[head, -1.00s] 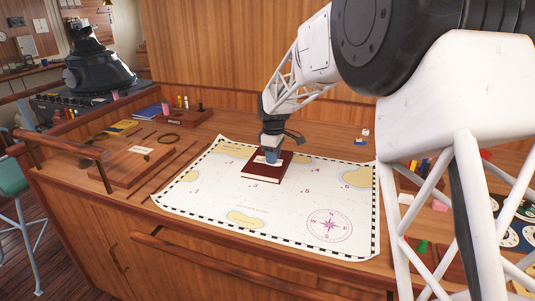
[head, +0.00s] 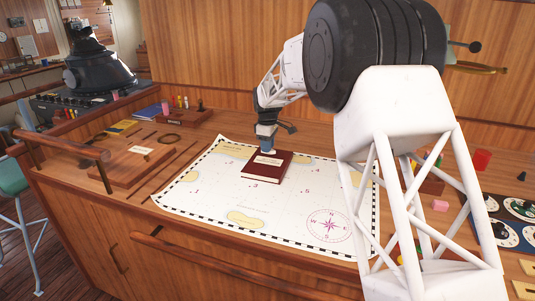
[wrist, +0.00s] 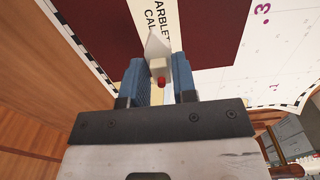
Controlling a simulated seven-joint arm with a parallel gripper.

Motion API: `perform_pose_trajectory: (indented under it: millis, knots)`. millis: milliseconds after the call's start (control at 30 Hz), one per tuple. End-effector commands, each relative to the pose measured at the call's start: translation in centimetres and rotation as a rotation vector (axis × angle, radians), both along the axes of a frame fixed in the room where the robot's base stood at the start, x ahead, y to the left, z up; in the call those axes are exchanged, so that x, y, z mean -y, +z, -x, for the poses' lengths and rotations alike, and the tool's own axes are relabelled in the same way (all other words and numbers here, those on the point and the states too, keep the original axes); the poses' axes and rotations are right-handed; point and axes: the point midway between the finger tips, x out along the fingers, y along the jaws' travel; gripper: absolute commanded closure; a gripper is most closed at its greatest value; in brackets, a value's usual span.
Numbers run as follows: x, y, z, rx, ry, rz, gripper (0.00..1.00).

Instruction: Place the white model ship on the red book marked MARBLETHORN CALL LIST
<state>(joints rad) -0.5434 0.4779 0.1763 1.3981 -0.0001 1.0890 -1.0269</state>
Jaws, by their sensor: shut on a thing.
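The white model ship (wrist: 159,46), with a small red part, is held between the blue fingers of my gripper (wrist: 160,72) in the wrist view. In the head view my gripper (head: 267,146) is over the far edge of the dark red book (head: 264,174), and the ship is mostly hidden. The book lies flat on the chart; its pale label reads partly "ARBLET" and "CAL" in the wrist view (wrist: 220,30). The ship's pointed end overlaps the label in that view. I cannot tell whether the ship touches the book.
The white chart (head: 215,200) covers the middle of the wooden desk and is bare around the book. A wooden board (head: 130,165) and rods lie at left. A pink block (head: 440,206), a red block (head: 482,160) and a dial panel (head: 505,235) are at right.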

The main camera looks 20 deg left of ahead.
Motion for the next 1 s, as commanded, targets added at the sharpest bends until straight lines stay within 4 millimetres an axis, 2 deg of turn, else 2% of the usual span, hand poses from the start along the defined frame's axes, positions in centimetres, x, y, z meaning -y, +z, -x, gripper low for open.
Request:
perform_pose_trajectory:
  millis: [333, 700, 1000]
  knots:
    - [0.0, -0.2, 0.0, -0.001, 0.000, 0.000, 0.96]
    - [0.0, -3.3, 0.0, -0.001, 0.000, 0.001, 0.96]
    - [0.0, -3.5, 0.0, 0.000, 0.000, 0.000, 0.96]
